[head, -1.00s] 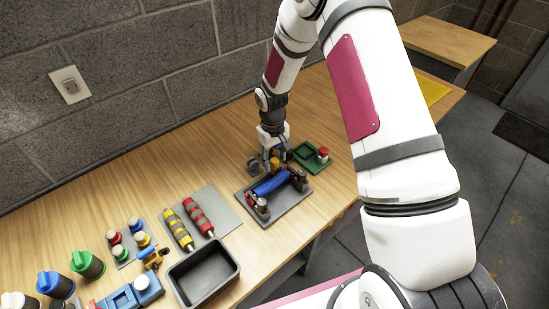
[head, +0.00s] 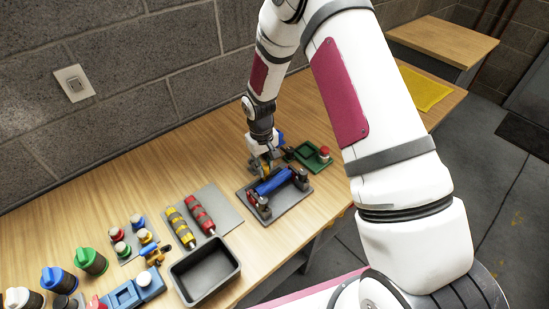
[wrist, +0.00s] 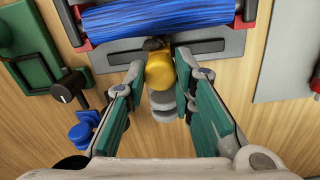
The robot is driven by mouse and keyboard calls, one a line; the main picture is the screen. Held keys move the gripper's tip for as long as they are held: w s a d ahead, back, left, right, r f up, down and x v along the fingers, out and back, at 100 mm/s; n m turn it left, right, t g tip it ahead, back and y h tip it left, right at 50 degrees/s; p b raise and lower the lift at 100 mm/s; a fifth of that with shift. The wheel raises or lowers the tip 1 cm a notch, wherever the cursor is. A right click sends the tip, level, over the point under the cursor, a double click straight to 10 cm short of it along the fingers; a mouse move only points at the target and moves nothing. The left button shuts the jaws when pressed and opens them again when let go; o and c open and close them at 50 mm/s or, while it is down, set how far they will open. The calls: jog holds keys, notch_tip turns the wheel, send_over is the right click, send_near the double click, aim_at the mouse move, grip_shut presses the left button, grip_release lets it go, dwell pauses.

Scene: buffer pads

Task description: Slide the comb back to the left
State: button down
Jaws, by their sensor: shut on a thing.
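The comb shows as a yellow handle (wrist: 159,72) with a dark tip, at the edge of the blue roller (wrist: 155,18) in the wrist view. Its teeth are not clear to see. My gripper (wrist: 161,73) is shut on this yellow handle, one green-padded finger on each side. In the head view, my gripper (head: 262,163) reaches down behind the blue roller (head: 273,181), near its left half. The roller lies in a grey tray (head: 291,205) between end supports. The handle is mostly hidden there by the fingers.
A green tray with a red-topped part (head: 324,152) stands close on the right. A grey mat (head: 226,213) with a yellow and a red roller lies to the left, and a black bin (head: 205,270) in front. Bare table lies behind my gripper.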

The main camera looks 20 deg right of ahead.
send_over(249, 189)
jog(key=shift+s+d, duration=0.1)
jog(key=c, duration=1.3)
grip_release()
jog(key=shift+c, duration=0.2)
jog(key=shift+r, duration=0.3)
notch_tip(249, 189, up, 11)
jog(key=shift+a+r, duration=0.2)
jog(key=shift+a, duration=0.05)
